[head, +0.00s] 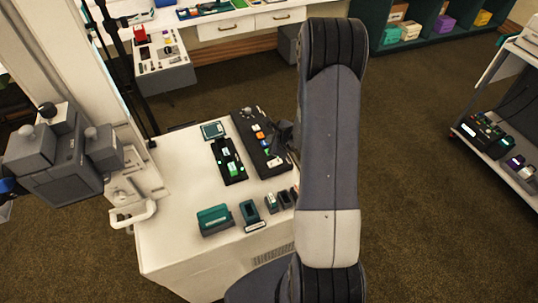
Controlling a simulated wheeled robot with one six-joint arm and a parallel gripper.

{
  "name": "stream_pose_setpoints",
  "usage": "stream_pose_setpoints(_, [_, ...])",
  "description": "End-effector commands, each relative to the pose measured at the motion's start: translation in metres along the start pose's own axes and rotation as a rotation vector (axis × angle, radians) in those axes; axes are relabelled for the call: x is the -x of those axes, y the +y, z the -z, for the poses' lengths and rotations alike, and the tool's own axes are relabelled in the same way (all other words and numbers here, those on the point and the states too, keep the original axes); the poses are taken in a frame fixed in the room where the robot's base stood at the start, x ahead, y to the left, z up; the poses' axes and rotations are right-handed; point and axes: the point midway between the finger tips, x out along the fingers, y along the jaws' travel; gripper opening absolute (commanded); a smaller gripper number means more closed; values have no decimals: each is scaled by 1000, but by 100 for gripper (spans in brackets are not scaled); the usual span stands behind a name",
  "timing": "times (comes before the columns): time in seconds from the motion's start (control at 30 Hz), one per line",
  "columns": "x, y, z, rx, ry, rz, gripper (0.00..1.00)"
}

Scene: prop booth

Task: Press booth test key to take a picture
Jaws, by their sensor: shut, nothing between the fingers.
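A long black key panel (243,122) lies on the white booth cabinet top (180,180), with small orange, white, blue and green keys in a row. Beside it on the left is a shorter black panel (229,161) with green lit parts. Which key is the test key I cannot read at this size. My gripper (271,154) is dark and shut with nothing in it. It is over the right side of the long panel, close to its lower keys. I cannot tell whether it touches a key. My arm hides the area to the right.
A teal box (214,220) and several small teal and dark holders (250,214) stand along the cabinet's front. A grey camera-like device (62,160) on a post is at left. A cart (500,150) stands at far right. The brown carpet between is clear.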

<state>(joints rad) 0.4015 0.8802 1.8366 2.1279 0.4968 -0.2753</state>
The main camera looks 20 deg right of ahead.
Motion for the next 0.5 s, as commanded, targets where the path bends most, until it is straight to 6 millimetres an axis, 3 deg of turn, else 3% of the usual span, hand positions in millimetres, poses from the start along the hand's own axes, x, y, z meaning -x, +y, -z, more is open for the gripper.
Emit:
stream_pose_setpoints(0.2, [-19,14,14,1,-1,1,0])
stream_pose_setpoints(0.5, [-22,16,16,1,-1,0,0])
